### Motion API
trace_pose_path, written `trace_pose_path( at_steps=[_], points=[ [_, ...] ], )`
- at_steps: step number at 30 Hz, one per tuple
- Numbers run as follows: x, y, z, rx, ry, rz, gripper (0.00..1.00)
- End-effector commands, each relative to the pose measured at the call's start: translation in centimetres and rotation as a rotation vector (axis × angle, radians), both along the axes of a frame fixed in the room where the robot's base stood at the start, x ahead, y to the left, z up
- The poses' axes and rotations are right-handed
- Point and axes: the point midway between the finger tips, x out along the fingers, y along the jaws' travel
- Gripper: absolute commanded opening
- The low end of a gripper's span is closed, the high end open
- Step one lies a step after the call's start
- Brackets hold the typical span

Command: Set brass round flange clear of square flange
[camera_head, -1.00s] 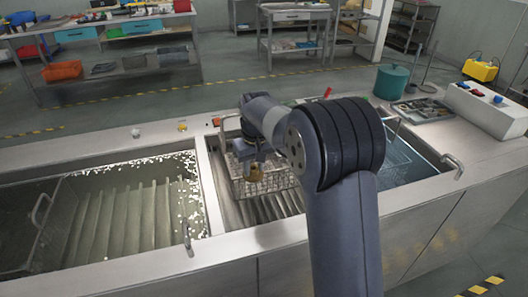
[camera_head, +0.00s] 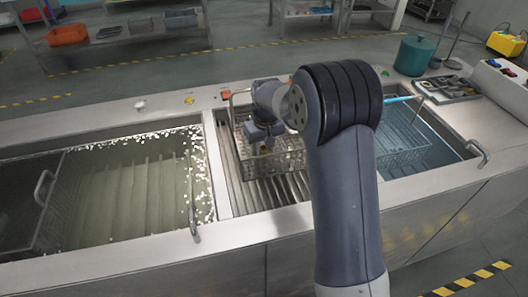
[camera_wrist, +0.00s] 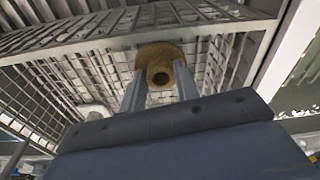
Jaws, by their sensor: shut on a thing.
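The brass round flange (camera_wrist: 160,62) is between the two fingers of my gripper (camera_wrist: 160,88) in the wrist view, with its round bore facing the camera. My gripper is shut on it. In the head view, my gripper (camera_head: 262,140) points down at the wire basket (camera_head: 290,160) in the middle tank, and only a small brass patch of the flange (camera_head: 265,149) shows there. In the wrist view, the basket's mesh wall (camera_wrist: 60,45) is close around the flange. I cannot make out the square flange; the basket's contents are mostly hidden by my arm and the mesh.
A left tank (camera_head: 130,200) holds murky liquid with white floating bits. A right tank (camera_head: 440,150) holds blue liquid and another wire basket (camera_head: 400,150). A teal pot (camera_head: 414,55) and a tray of parts (camera_head: 450,88) stand on the back right rim.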

Motion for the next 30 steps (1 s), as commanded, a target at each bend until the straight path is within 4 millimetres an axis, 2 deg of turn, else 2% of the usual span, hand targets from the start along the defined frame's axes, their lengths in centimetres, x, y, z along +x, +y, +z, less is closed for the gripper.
trace_pose_path(
  at_steps=[6,16,17,24,30],
  points=[
    [0.0,0.0,-2.9,-0.001,0.002,0.000,0.00],
    [0.0,0.0,-3.3,0.000,-0.001,0.000,0.00],
    [0.0,0.0,-3.4,0.000,0.001,0.000,0.31],
    [0.0,0.0,-3.3,0.000,0.001,0.000,0.51],
    [0.0,0.0,-3.3,0.000,0.001,0.000,0.52]
  ],
)
